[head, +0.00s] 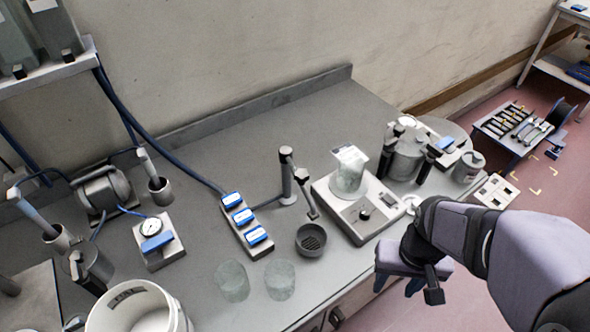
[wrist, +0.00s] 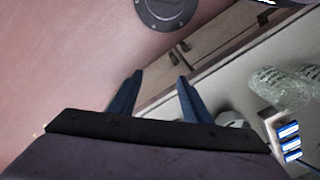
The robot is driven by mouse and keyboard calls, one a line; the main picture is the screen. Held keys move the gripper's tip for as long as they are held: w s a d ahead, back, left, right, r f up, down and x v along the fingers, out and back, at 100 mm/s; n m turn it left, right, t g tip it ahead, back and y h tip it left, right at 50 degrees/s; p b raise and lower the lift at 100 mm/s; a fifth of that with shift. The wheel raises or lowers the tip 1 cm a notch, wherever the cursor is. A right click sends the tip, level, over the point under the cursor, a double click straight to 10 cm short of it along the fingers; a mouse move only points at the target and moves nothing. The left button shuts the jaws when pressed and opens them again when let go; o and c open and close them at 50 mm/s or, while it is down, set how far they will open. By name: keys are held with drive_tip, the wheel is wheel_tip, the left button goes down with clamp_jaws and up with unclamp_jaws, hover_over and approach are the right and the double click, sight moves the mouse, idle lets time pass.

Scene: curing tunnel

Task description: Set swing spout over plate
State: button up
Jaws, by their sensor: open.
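The swing spout (head: 302,178) is a grey arm on a short upright post standing on the bench. Its lower end points down near a dark round drain cup (head: 311,240), left of the plate. The plate (head: 362,212) looks like a white hotplate unit with a dial, and a glass beaker (head: 349,176) stands on it. My gripper (head: 397,286) is at the bench's front edge, below and right of the plate, apart from the spout. In the wrist view its two blue fingers (wrist: 160,78) are spread with nothing between them. I cannot make out the spout in the wrist view.
Two clear glasses (head: 256,281) stand in front of a switch strip (head: 245,225) with blue switches. A grey pot (head: 405,157) stands behind the plate at right. A white bucket (head: 135,310) is at front left. Some bench surface around the glasses is clear.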

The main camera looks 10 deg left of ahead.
sight(308, 178)
wheel_tip(308, 178, up, 16)
drive_tip(key=p, duration=1.5)
drive_tip(key=w+a+f+n+t+y+b, duration=0.1)
drive_tip(key=w+f+n+t+b, duration=0.25)
drive_tip(key=w, duration=0.65)
drive_tip(key=w+a+f+n+t+y+b, duration=0.1)
drive_tip(key=w+f+n+t+b, duration=0.3)
drive_tip(key=w, duration=0.6)
drive_tip(key=w+a+r+n+t+y+b, duration=0.1)
drive_tip(key=a+r+t+y, duration=0.1)
drive_tip(key=a+y, duration=0.3)
drive_tip(key=w+a+r+n+t+y+b, duration=0.1)
drive_tip(key=a+r+y, duration=0.15)
drive_tip(key=a, duration=0.35)
drive_tip(key=s+a+n+y+b, duration=0.1)
drive_tip(key=s+a+y, duration=0.1)
drive_tip(key=s+a+f+n+g+y+b, duration=0.1)
drive_tip(key=s+a+y+b, duration=0.1)
drive_tip(key=s+a+n+g+y+b, duration=0.1)
drive_tip(key=s+a+y+b, duration=0.1)
drive_tip(key=shift+s+a+f+y, duration=0.25)
drive_tip(key=shift+s+a+f, duration=0.1)
drive_tip(key=shift+s, duration=0.05)
